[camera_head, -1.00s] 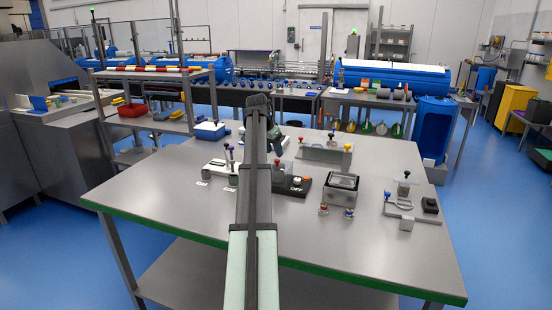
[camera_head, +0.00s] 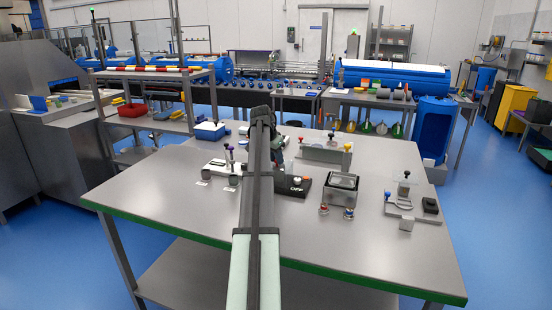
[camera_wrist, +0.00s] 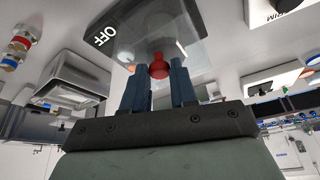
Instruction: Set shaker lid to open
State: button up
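The shaker (camera_head: 305,189) is a black box marked OFF on the table's middle. My arm hides its left part in the head view. Its dark base (camera_wrist: 100,36) also shows at the top of the wrist view, with a clear lid (camera_wrist: 196,52) that looks down over it. A red knob (camera_wrist: 158,68) sits on the lid's near side. My gripper (camera_wrist: 158,72) has its two dark fingers apart, one on each side of the knob in the wrist view. Whether they touch the knob is not clear. In the head view my arm mostly hides my gripper.
A clear-topped box (camera_head: 342,187) stands right of the shaker, with two small capped jars (camera_head: 349,214) in front. A fixture with red and yellow knobs (camera_head: 325,152) is behind. A white device (camera_head: 218,168) is left. The table's front is clear.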

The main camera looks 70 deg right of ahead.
grip_shut()
jog(key=d, duration=1)
jog(key=shift+d, duration=0.3)
jog(key=shift+o, duration=0.4)
grip_release()
jog(key=o, duration=0.4)
jog(key=shift+c, duration=0.2)
jog(key=shift+a+r, duration=0.1)
jog(key=v, duration=1.3)
jog(key=shift+w+a+r, duration=0.15)
jog(key=shift+a+r, duration=0.05)
jog(key=shift+r, duration=0.05)
